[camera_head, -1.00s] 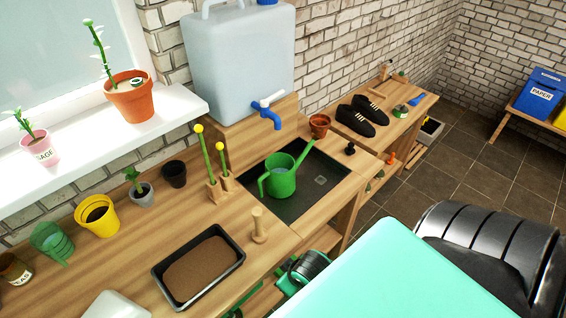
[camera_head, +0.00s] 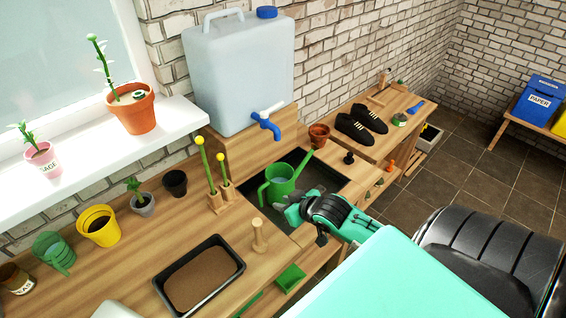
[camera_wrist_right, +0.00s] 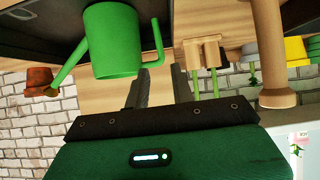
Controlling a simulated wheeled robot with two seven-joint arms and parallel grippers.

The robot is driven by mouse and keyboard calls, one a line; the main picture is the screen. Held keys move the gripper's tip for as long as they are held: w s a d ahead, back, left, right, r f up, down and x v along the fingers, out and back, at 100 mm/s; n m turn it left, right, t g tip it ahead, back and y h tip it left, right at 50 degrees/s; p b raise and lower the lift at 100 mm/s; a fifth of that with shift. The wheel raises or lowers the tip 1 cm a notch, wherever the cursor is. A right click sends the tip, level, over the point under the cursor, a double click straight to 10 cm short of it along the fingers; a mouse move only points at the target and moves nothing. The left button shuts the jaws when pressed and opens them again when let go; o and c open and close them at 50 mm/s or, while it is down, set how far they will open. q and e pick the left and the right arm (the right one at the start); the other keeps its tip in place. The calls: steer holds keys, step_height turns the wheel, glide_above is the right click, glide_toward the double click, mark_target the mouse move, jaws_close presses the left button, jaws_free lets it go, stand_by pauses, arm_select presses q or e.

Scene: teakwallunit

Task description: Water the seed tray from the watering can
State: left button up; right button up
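The green watering can (camera_head: 279,192) stands upright in the dark sink basin, its spout pointing up and right and its handle on the left. Water shows in its open top. It also fills the upper left of the right wrist view (camera_wrist_right: 110,42), where its handle (camera_wrist_right: 157,48) is just beyond my fingers. My right gripper (camera_head: 296,213) is in front of the can, apparently open and empty. The seed tray (camera_head: 238,265), black with brown soil, sits on the bench at lower centre. My left gripper is not in view.
A wooden peg (camera_head: 259,236) stands between tray and basin. A wooden block with yellow-tipped sticks (camera_head: 218,200) is left of the can. The water tank's blue tap (camera_head: 268,124) overhangs the basin. A terracotta pot (camera_head: 319,135) stands behind; yellow (camera_head: 98,226) and other pots line the left.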

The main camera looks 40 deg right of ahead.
mark_target(261, 196)
steer(key=p+x, duration=0.1)
steer(key=x, duration=0.7)
steer(key=shift+w+p, duration=0.3)
steer(key=shift+p, duration=0.05)
steer(key=shift+w+p, duration=0.4)
steer(key=shift+w, duration=0.15)
steer(key=p+x, duration=0.1)
steer(key=x, duration=0.2)
steer(key=shift+w, duration=0.15)
steer(key=shift+w+f, duration=0.3)
steer(key=shift+w, duration=0.1)
jaws_close()
